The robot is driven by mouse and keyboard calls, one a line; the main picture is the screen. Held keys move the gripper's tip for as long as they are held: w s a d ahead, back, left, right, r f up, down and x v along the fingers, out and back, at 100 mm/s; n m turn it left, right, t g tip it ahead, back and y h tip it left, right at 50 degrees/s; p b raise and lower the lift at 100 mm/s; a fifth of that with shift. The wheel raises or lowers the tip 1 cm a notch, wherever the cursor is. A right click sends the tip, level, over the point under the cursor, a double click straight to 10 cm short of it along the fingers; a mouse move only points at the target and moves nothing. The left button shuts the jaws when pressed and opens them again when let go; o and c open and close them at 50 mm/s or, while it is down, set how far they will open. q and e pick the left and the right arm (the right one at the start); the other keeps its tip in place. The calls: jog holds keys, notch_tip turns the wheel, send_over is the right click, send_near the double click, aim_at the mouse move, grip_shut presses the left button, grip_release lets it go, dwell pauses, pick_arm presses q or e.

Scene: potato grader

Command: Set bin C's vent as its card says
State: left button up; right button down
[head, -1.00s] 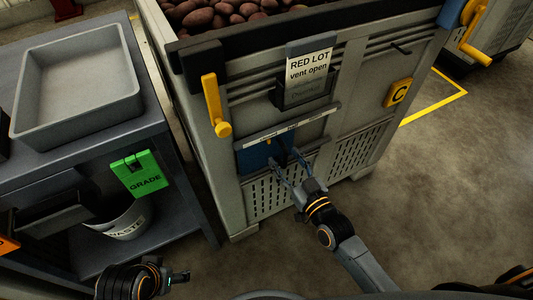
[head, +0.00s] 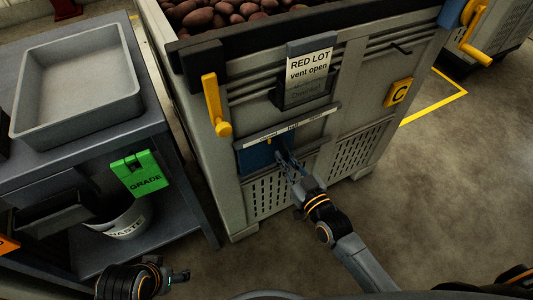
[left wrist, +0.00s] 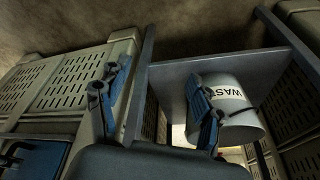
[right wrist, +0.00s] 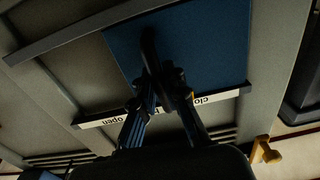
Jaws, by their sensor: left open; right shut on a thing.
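Bin C (head: 345,140) is a grey crate with a yellow C plate (head: 398,92). Its card (head: 308,70) reads "RED LOT, vent open". Below it, a label strip (head: 290,127) runs above the blue vent slide (head: 254,160), which sits at the strip's left part. The slide fills much of the right wrist view (right wrist: 205,45), where "open" and "clo" show upside down on the strip (right wrist: 105,120). My right gripper (head: 284,156) is shut on the slide's dark handle (right wrist: 149,45). My left gripper (left wrist: 155,95) is open and empty, low at the left.
A grey bench (head: 185,110) with a tray (head: 78,125) and a green GRADE tag (head: 139,174) stands left of the bin. A white waste bucket (left wrist: 240,105) is on its lower shelf. A yellow lever (head: 214,105) sticks out from bin C's left corner. Floor at the right is clear.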

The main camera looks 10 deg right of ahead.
aim_at(293, 142)
jog(key=shift+w+d+f, duration=0.1)
jog(key=shift+w+d, duration=0.2)
jog(key=shift+d, duration=0.45)
jog(key=shift+w+d, duration=0.25)
jog(key=shift+d, duration=0.5)
jog(key=shift+w+d, duration=0.3)
jog(key=shift+d, duration=0.5)
jog(key=shift+w+d+b, duration=0.25)
jog(key=shift+d+b, duration=0.05)
jog(key=shift+d, duration=0.55)
jog(key=shift+w+d, duration=0.25)
jog(key=shift+d, duration=0.4)
pick_arm(q)
jog(key=v, duration=0.3)
